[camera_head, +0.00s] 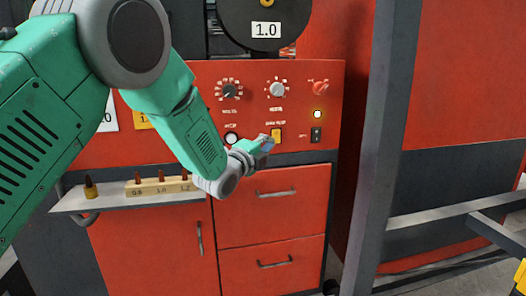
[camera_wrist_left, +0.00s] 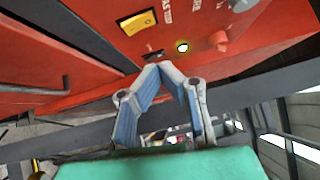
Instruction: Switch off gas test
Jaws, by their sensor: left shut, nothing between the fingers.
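The red control panel (camera_head: 254,92) fills the middle of the head view. A yellow rocker switch (camera_head: 276,135) sits on its lower row. In the left wrist view the yellow switch (camera_wrist_left: 138,21) lies at the top, beside lettering that seems to end in "TEST". My left gripper (camera_head: 268,143) is just left of and below this switch in the head view. Its fingertips (camera_wrist_left: 162,67) meet with nothing between them. The wrist view shows a gap between fingertips and yellow switch; I cannot tell whether they touch the panel. My right gripper is not in view.
Dials (camera_head: 277,89) line the upper row. A shelf (camera_head: 72,201) holds a nozzle block (camera_head: 160,187). A grey post (camera_head: 376,150) rises at right.

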